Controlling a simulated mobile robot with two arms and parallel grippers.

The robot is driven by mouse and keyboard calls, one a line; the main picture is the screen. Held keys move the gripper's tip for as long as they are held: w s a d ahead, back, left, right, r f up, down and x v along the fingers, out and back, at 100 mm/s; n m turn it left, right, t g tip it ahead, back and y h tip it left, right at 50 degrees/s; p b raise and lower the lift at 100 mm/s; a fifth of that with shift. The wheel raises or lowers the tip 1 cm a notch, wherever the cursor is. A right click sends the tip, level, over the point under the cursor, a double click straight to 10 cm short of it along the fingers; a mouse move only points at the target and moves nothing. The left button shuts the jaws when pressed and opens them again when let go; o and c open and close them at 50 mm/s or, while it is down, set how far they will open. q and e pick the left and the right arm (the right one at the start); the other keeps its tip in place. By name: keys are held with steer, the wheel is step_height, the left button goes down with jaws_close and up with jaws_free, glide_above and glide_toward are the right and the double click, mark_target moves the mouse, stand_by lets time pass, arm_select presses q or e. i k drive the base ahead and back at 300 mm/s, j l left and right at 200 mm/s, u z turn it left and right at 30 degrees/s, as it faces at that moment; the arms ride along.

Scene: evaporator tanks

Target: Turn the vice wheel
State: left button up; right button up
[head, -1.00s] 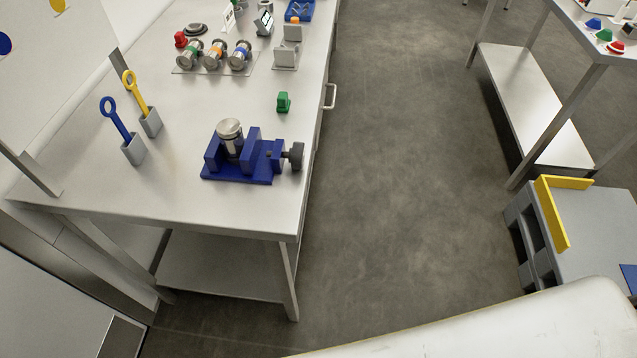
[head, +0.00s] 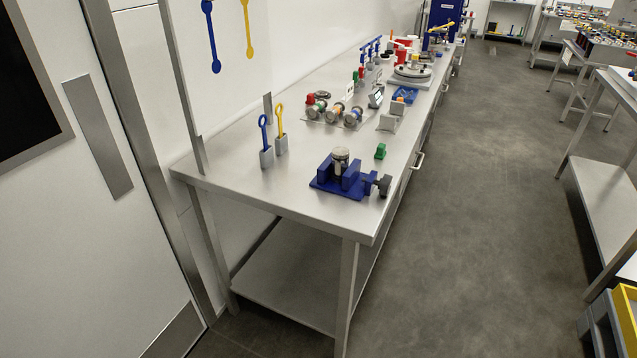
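The blue vice (head: 338,185) sits near the front right corner of the long steel bench (head: 300,205). It holds an upright metal cylinder (head: 341,158) between its jaws. The dark vice wheel (head: 384,184) is on the right end of the vice, facing the aisle. Neither of my grippers shows in the head view.
A green block (head: 380,151) stands behind the vice. Blue (head: 263,135) and yellow (head: 281,128) ring-handled tools stand in grey holders at left. Several spools lie farther back. The grey floor aisle (head: 480,200) right of the bench is clear.

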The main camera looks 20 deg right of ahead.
mark_target(384, 184)
steer(key=u, duration=2.25)
steer(key=k+l+u, duration=0.35)
steer(key=l, duration=0.15)
steer(key=k+l+u, duration=0.35)
steer(key=l, duration=0.15)
steer(key=k+l+u, duration=0.3)
steer(key=i+l, duration=0.05)
